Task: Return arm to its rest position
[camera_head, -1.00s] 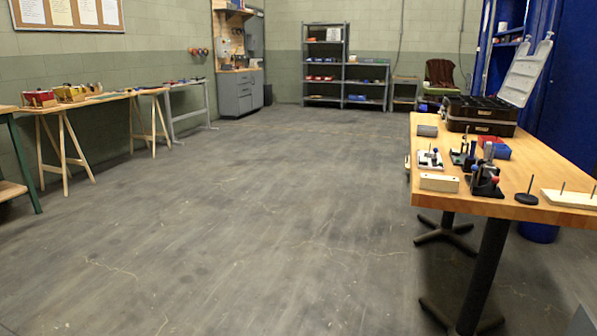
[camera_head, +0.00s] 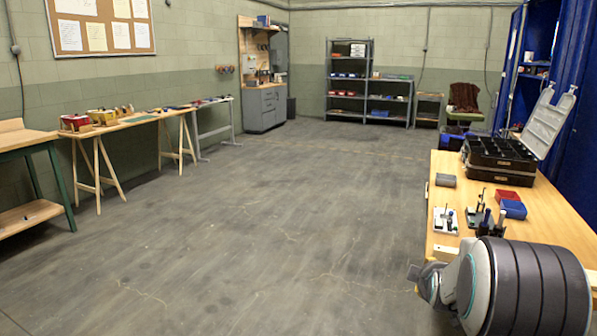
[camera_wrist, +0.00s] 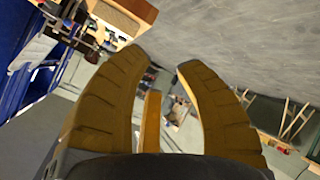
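My arm (camera_head: 500,285) shows in the head view at the lower right, in front of the wooden table; which part of it is nearest is hard to tell. The gap between the tips is empty. The gripper's fingers cannot be made out clearly in the head view.
The wooden table (camera_head: 447,165) at right bears an open black case (camera_head: 495,160), a red bin (camera_head: 506,195), a blue bin (camera_head: 514,210) and small fixtures. Grey floor (camera_head: 250,220) is clear at the middle and left.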

